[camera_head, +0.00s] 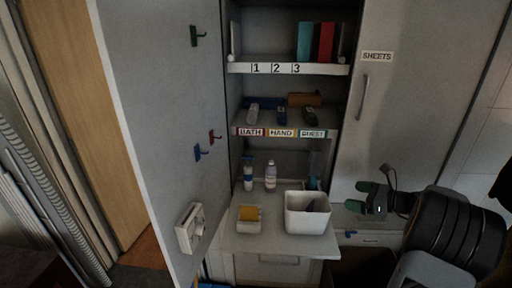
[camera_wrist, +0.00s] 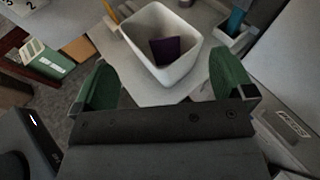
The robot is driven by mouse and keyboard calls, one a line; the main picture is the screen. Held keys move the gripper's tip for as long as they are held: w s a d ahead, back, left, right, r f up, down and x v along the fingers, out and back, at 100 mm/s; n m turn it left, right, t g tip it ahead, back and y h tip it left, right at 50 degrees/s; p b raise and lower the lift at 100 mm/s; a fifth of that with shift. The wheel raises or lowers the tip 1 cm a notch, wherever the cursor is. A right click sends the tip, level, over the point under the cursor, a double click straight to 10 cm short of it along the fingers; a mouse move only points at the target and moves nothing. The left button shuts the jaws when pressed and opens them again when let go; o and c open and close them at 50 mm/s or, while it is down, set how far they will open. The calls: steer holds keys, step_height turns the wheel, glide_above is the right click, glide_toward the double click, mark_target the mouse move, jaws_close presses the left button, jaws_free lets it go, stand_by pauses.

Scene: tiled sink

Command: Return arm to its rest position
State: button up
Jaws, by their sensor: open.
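My gripper (camera_head: 362,197) is at the right in the head view, in front of the cabinet and to the right of the white bin. Its green fingertips are spread apart with nothing between them. In the wrist view my gripper (camera_wrist: 162,88) is also open and empty. The white bin (camera_wrist: 151,63) lies beyond the fingers there, with a dark purple item inside. My dark arm bends in from the lower right of the head view.
Bottles (camera_head: 270,176) stand behind. The open cabinet door (camera_head: 170,110) is at left. The closed door (camera_head: 410,100) labelled SHEETS is behind my gripper.

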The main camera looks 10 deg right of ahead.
steer(key=s+a+f+n+g+h, duration=0.4)
steer(key=s+a+f+n+g, duration=0.4)
steer(key=n, duration=0.3)
steer(key=s+a+r+n+t+h, duration=0.1)
steer(key=s+a+r+n+h, duration=0.2)
steer(key=a+n, duration=0.4)
steer(key=s+a+r+n+h, duration=0.3)
steer(key=s+a+r+n, duration=0.2)
steer(key=s+a+n, duration=0.3)
steer(key=shift+s+r+n+t, duration=0.15)
steer(key=shift+r+n+t, duration=0.1)
steer(key=shift+n+t, duration=0.2)
steer(key=shift+c, duration=0.3)
